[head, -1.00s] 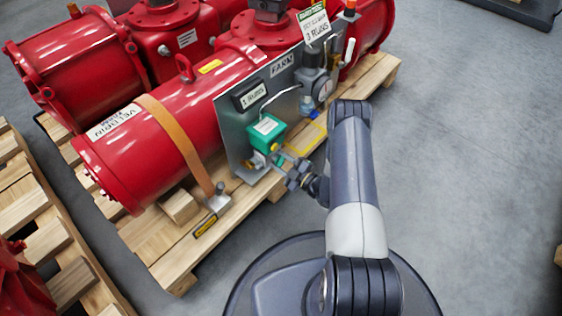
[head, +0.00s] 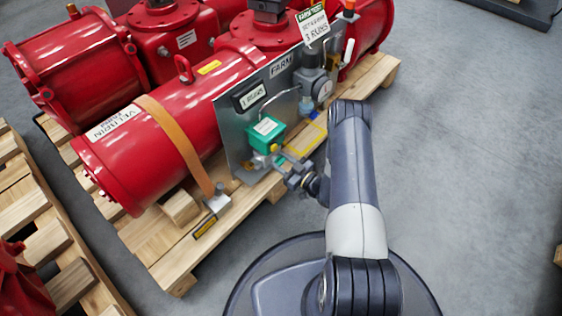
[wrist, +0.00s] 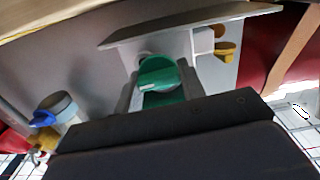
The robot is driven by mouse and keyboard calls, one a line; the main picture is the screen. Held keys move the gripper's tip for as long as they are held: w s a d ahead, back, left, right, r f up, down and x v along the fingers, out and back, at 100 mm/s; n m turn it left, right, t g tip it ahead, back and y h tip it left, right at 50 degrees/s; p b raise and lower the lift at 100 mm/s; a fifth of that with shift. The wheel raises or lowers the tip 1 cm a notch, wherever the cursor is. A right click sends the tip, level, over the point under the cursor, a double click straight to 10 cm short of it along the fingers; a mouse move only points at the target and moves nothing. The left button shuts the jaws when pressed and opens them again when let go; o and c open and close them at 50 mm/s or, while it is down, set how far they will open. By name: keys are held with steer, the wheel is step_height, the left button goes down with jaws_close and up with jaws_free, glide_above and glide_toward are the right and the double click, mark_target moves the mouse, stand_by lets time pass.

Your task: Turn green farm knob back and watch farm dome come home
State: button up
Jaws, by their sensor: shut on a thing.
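The green farm knob (wrist: 160,76), round with a pale bar mark, sits between the fingers of my gripper (wrist: 160,90) in the wrist view. My gripper is shut on it. In the head view my gripper (head: 280,161) reaches the lower part of the grey FARM panel (head: 231,133), just below a green box (head: 266,132) with a white label. The knob is small and mostly covered there. A small display (head: 250,97) on the panel seems to read "1 RUNS". I cannot make out the farm dome clearly.
The panel stands before a large red cylinder (head: 150,120) strapped to a wooden pallet (head: 165,255). A blue-capped fitting (wrist: 55,108) is near in the wrist view.

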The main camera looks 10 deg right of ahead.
steer(key=shift+o, duration=0.2)
steer(key=shift+m, duration=0.5)
steer(key=o, duration=0.7)
steer(key=shift+d, duration=0.1)
steer(key=p+v, duration=0.3)
steer(key=v, duration=0.7)
steer(key=shift+s+d, duration=0.15)
steer(key=shift+s, duration=0.2)
steer(key=b+x, duration=0.3)
steer(key=x, duration=0.8)
steer(key=shift+d, duration=0.1)
